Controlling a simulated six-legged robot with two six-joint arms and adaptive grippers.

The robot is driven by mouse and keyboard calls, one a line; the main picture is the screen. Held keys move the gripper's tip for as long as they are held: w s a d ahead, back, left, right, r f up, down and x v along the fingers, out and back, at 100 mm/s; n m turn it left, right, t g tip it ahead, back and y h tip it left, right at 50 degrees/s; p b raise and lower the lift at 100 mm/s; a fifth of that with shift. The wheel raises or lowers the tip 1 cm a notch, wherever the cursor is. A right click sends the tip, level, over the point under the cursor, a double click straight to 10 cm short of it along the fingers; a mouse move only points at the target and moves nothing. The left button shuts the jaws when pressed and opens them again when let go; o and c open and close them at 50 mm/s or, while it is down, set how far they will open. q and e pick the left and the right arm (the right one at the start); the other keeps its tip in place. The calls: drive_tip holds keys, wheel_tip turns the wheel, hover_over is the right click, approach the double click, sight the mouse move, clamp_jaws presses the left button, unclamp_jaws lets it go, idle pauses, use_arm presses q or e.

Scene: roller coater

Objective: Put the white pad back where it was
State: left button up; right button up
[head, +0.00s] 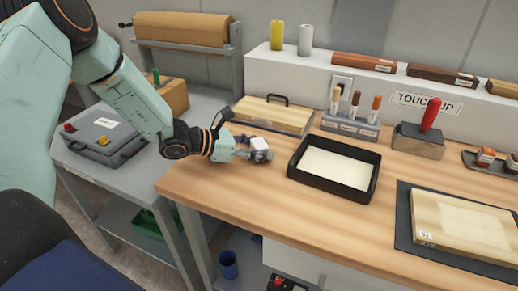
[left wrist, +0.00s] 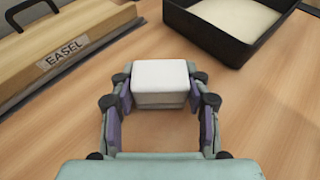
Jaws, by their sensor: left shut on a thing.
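My left gripper (head: 250,152) is shut on the white pad (head: 261,146), over the left part of the wooden bench (head: 230,180). In the left wrist view the white pad (left wrist: 161,80) sits between the two fingers of the left gripper (left wrist: 161,100). I cannot tell whether the pad touches the bench top. The black tray (head: 333,188) with a pale cream inside lies just to the right of the pad. My right gripper is not in view.
A wooden case labelled EASEL (left wrist: 60,55) lies behind and left of the pad. A marker rack (head: 350,126) stands behind the tray. A pale panel (head: 465,225) lies on a dark mat at right. A grey toolbox (head: 103,139) sits on the side table. Bench in front of the tray is clear.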

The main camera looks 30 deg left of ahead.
use_arm(q)
drive_tip(key=shift+a+f, duration=0.1)
drive_tip(key=shift+f, duration=0.05)
drive_tip(key=o, duration=0.9)
drive_tip(key=shift+c, duration=0.2)
drive_tip(key=shift+o, duration=1.3)
drive_tip(key=shift+a+r, duration=0.15)
drive_tip(key=shift+r, duration=0.15)
drive_tip(key=p+v, duration=0.2)
drive_tip(key=v, duration=0.3)
drive_tip(key=p+v, duration=0.3)
drive_tip(key=v, duration=0.1)
drive_tip(key=shift+s+a+r+p, duration=0.15)
drive_tip(key=shift+s+r+p, duration=0.1)
drive_tip(key=shift+r+p, duration=0.1)
drive_tip(key=shift+p+v, duration=0.8)
drive_tip(key=shift+v, duration=0.15)
drive_tip(key=shift+s+f, duration=0.1)
drive_tip(key=shift+f, duration=0.15)
